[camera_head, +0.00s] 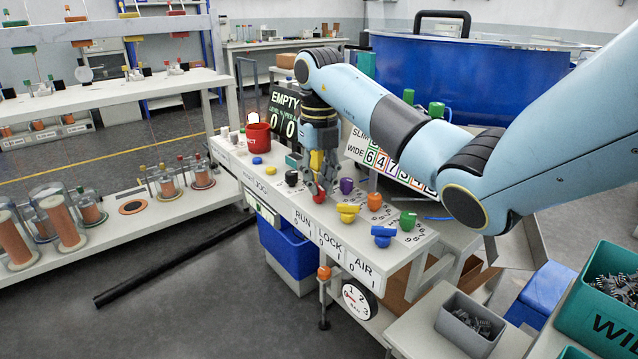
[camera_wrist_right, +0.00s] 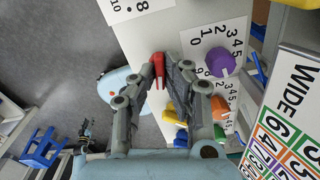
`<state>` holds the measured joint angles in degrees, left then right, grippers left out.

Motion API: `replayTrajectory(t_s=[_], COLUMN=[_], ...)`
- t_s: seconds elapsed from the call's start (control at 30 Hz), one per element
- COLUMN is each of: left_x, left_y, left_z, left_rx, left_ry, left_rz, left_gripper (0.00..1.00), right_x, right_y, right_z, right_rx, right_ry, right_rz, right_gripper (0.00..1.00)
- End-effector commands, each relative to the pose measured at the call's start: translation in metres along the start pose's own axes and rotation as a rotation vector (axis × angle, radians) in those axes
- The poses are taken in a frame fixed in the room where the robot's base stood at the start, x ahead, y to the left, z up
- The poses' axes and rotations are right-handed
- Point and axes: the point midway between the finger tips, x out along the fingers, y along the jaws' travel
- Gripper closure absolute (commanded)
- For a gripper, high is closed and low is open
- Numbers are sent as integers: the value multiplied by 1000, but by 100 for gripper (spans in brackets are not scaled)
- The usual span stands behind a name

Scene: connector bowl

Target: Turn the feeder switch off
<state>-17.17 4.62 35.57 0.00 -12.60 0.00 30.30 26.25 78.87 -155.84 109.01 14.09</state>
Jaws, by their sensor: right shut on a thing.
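A long white control panel (camera_head: 235,165) carries coloured knobs and the labels JOG, RUN, LOCK and AIR. My right gripper (camera_head: 319,190) reaches down to the panel behind the RUN and LOCK labels. Its fingertips are shut on a small red switch lever (camera_head: 320,195), which also shows between the fingertips in the right wrist view (camera_wrist_right: 158,70). No feeder label is readable, and the fingers partly hide the lever. My left gripper is not in view.
A purple knob (camera_head: 346,186) stands close right of the gripper, with yellow (camera_head: 348,212), orange (camera_head: 375,201), blue (camera_head: 383,236) and green (camera_head: 407,221) knobs beyond. A red cup (camera_head: 258,138) and the EMPTY display (camera_head: 284,110) stand at the back left.

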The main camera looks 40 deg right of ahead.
Motion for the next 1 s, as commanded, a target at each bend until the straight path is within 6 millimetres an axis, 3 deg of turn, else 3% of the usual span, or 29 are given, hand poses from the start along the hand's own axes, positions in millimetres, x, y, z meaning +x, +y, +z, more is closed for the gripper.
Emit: replayTrajectory(t_s=[1.0], left_x=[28], left_y=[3], left_z=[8], left_rx=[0], left_ry=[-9], left_rz=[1], left_gripper=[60], right_x=[0], right_y=[0], right_z=[1], right_rx=[-888], right_ry=[-3], right_rz=[-2], right_gripper=[100])
